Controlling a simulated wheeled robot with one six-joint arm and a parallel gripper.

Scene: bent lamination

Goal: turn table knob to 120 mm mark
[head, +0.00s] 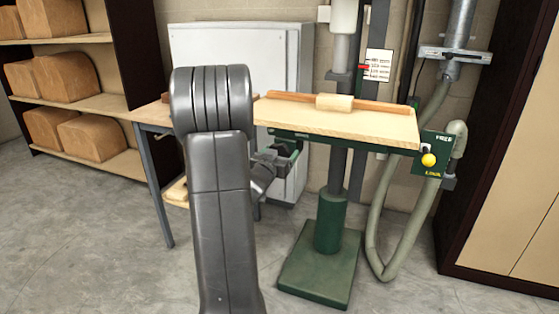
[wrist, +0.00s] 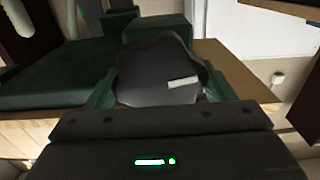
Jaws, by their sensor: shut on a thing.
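The black lobed table knob (wrist: 155,68) with a white stripe (wrist: 185,82) fills the middle of the wrist view. My gripper (head: 284,153) is below the left end of the wooden table (head: 340,120) and is shut on the knob, a finger at each side. In the head view the knob is largely hidden by my gripper. A white scale card (head: 379,65) stands behind the table, with a red pointer (head: 364,67) at its left edge, around mid-height. Its marks are too small to read.
A yellow ball handle (head: 428,160) sits on a green FREE/LOCK plate (head: 432,147) at the table's right end. A green column base (head: 318,268), grey hose (head: 378,250) and side bench (head: 150,115) are nearby.

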